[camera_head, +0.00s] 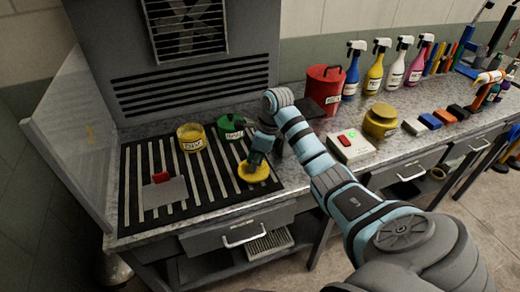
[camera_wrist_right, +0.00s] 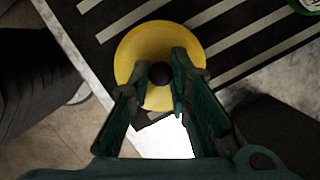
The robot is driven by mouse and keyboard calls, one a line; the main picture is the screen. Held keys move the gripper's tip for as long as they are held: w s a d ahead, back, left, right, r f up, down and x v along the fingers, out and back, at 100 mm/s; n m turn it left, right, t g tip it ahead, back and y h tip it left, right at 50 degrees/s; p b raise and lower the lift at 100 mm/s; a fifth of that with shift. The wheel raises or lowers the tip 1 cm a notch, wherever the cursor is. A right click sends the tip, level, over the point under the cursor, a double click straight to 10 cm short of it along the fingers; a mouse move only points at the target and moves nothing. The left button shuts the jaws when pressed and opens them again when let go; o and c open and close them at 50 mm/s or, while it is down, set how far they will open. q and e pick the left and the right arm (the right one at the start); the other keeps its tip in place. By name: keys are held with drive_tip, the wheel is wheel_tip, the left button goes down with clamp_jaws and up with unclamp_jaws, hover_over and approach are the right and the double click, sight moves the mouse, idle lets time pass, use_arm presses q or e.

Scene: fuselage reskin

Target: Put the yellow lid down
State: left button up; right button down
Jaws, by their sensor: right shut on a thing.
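The yellow lid (camera_head: 254,172) is a round disc with a black knob, at the front right part of the black-and-white striped mat (camera_head: 143,218). My right gripper (camera_head: 258,160) is above it and shut on its knob. In the right wrist view the lid (camera_wrist_right: 137,53) lies flat under the fingers (camera_wrist_right: 161,75), with the knob between the fingertips. I cannot tell whether the lid touches the mat or hangs just above it. A yellow pot (camera_head: 190,138) with a label stands further back on the mat. My left gripper is out of view.
A green pot (camera_head: 231,127) stands at the mat's back right, and a grey plate with a red piece (camera_head: 163,190) lies at the left. Right of the mat are a red can (camera_head: 324,88), a switch box (camera_head: 350,147) and a yellow container (camera_head: 380,122). The mat's front middle is clear.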

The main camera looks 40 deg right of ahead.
wheel_tip(320, 180, down, 3)
drive_tip(key=shift+f+b, duration=0.1)
drive_tip(key=shift+b, duration=0.75)
drive_tip(key=shift+s+r, duration=0.1)
drive_tip(key=shift+r, duration=0.2)
drive_tip(key=shift+f, duration=0.1)
drive_tip(key=c, duration=1.9)
unclamp_jaws()
drive_tip(key=shift+f, duration=0.1)
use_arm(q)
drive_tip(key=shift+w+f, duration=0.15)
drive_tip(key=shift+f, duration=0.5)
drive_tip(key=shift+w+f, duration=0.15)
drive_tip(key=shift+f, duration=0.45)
use_arm(e)
drive_tip(key=o, duration=0.4)
